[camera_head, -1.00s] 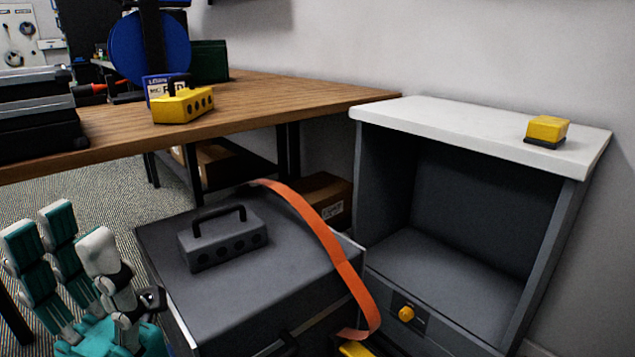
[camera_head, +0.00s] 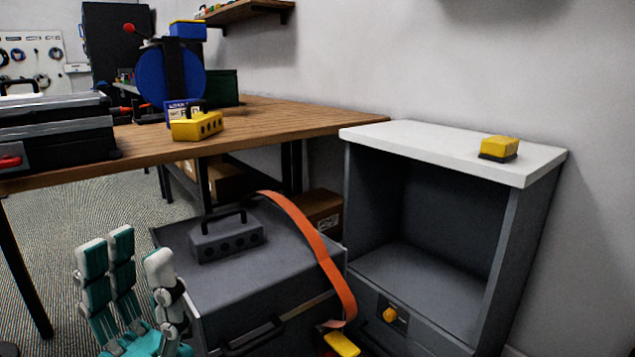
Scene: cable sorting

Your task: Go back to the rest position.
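My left gripper (camera_head: 136,268) is at the lower left, its fingers pointing up and spread apart with nothing between them. It is beside the left edge of a dark grey case (camera_head: 260,285) and touches nothing that I can see. My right gripper is not in view. A flat orange cable (camera_head: 318,245) drapes over the case and hangs down its right side. A yellow piece (camera_head: 341,344) shows near its lower end; whether they are joined is unclear. A dark grey connector block with a handle (camera_head: 228,242) sits on the case.
A wooden table (camera_head: 270,120) holds a yellow connector block (camera_head: 197,125), a blue reel (camera_head: 168,75) and a black toolbox (camera_head: 55,135). An open grey cabinet (camera_head: 430,225) stands at the right, with a yellow-and-black block (camera_head: 499,148) on its white top. Carpet is clear at the left.

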